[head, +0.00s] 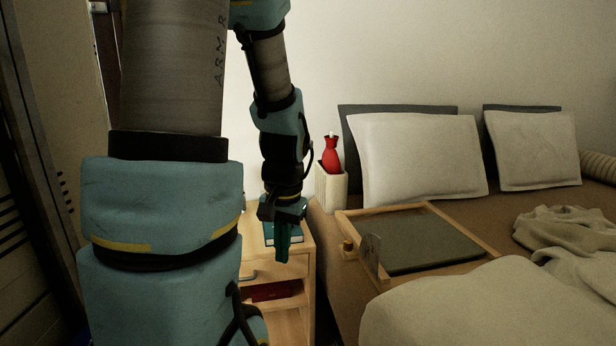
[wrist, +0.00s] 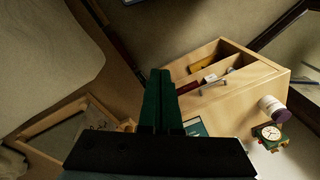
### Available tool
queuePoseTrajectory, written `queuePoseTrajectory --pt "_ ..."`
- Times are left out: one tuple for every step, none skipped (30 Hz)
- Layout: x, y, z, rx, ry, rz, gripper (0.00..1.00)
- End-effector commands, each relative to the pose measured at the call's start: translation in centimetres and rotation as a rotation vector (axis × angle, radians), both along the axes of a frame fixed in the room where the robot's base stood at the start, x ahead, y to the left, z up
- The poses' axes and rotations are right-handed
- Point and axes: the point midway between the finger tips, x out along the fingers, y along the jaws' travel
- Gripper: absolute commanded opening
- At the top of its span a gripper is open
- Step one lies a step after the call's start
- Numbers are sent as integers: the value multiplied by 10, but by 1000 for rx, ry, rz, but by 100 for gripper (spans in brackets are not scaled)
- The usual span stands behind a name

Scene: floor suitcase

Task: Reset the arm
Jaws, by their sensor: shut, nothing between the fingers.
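My arm comes down from the top of the head view, with its blue and grey links filling the left half. My gripper (head: 283,252) points downward in front of the wooden nightstand (head: 304,262). In the wrist view its dark green fingers (wrist: 160,85) lie together, shut, with nothing between them. A teal book (head: 268,235) lies on the nightstand top, partly hidden behind my gripper.
The bed stands to the right with a wooden tray (head: 487,243), pillows (head: 420,155) and a crumpled blanket (head: 560,235). A red vase (head: 331,157) stands behind the nightstand. The wrist view shows a clock (wrist: 268,133) and a white-and-purple container (wrist: 272,108) on the nightstand.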

Motion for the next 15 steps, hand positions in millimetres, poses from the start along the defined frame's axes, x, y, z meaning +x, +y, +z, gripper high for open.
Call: queuePoseTrajectory --pt "-6 5 -1 -24 -19 56 0" --pt "-10 6 0 -36 -30 86 0" --pt "-14 8 0 -52 -43 124 0" --pt "-17 10 0 -62 -53 153 0" --pt "-20 12 0 -73 -63 182 0" --pt "-24 14 0 -87 -76 217 0" --pt "-26 16 1 -96 -86 245 0" --pt "-30 17 1 -105 -96 273 0" --pt "-27 15 17 -101 -91 259 0" --pt "-27 15 22 -101 -90 257 0" --pt "-27 15 26 -101 -89 256 0" --pt "-27 15 32 -101 -88 255 0" --pt "-27 15 36 -100 -88 254 0" --pt "-27 15 41 -100 -88 254 0" --pt "-27 15 48 -100 -87 253 0"
